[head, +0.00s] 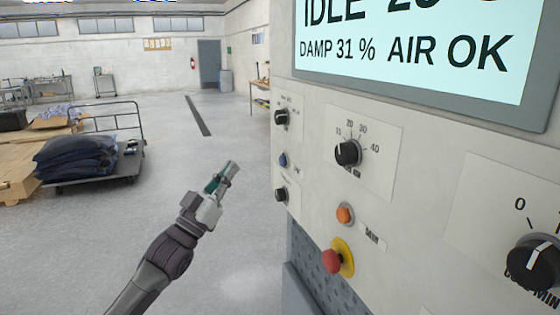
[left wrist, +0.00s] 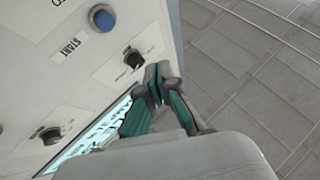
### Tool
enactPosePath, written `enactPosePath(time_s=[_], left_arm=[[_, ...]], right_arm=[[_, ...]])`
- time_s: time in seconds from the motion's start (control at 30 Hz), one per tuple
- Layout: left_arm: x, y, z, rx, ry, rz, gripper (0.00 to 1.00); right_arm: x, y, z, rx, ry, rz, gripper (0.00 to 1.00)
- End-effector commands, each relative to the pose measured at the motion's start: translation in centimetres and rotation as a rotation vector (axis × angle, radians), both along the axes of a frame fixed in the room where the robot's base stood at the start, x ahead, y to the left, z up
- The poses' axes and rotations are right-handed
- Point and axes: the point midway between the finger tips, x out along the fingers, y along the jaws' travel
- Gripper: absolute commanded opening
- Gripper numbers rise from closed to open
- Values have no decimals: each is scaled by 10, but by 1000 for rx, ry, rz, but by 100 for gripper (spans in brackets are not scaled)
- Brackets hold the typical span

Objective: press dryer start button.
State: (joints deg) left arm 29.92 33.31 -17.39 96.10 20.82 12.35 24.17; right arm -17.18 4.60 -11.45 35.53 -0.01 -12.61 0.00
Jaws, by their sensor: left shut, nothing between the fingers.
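The blue start button (left wrist: 101,17) is at the top left of the left wrist view, beside a START label (left wrist: 68,48). A blue button (head: 283,160) also shows on the left part of the control panel (head: 425,160) in the head view, between two black knobs. Its label is too small to read there. My left gripper (head: 229,171) is shut and empty, left of the panel and apart from the button. In the left wrist view, its closed fingertips (left wrist: 159,80) are near a black knob (left wrist: 133,57). My right gripper is not in view.
A red mushroom button (head: 332,261) on a yellow base, an orange button (head: 345,214) and several knobs stick out nearby. The display (head: 415,45) reads IDLE and AIR OK. A cart with dark sacks (head: 75,158) stands at left. Open floor lies left of the panel.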

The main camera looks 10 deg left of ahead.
Motion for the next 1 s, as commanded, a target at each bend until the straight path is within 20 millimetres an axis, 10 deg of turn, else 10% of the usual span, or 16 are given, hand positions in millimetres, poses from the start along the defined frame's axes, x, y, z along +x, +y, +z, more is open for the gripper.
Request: enactPosePath(time_s=[0.47, 1.0], left_arm=[[4, -6, 1, -1, -2, 0, 0], [43, -63, 0, -1, -2, 1, 0]], right_arm=[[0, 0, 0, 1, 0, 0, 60], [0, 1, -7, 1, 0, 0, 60]])
